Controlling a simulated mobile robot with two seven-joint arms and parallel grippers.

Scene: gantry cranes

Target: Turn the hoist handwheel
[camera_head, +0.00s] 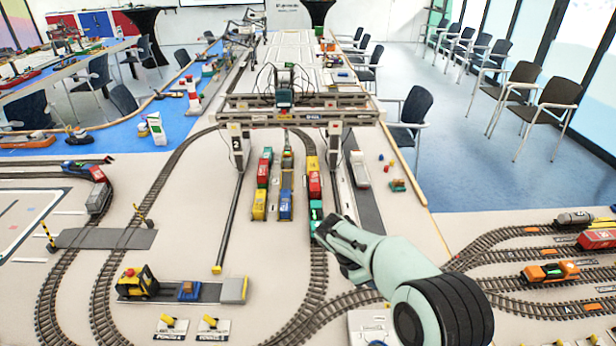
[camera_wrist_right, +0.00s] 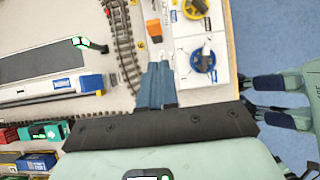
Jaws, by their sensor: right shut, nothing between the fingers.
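The gantry crane (camera_head: 352,117) spans the tracks in the middle of the table, with its trolley and hoist on top. I cannot tell from labels which one is the hoist handwheel. My right gripper (camera_head: 325,228) is over the table at the green wagon. In the wrist view its blue fingers (camera_wrist_right: 158,64) are shut and empty, left of the controls.
Red, yellow and blue wagons (camera_head: 286,205) stand under the crane. A yellow-black locomotive (camera_head: 137,281) is at the lower left. Two small yellow levers (camera_head: 172,322) stand at the front. Tracks with an orange locomotive (camera_head: 550,271) lie right. A white box (camera_head: 370,324) shows beside my arm.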

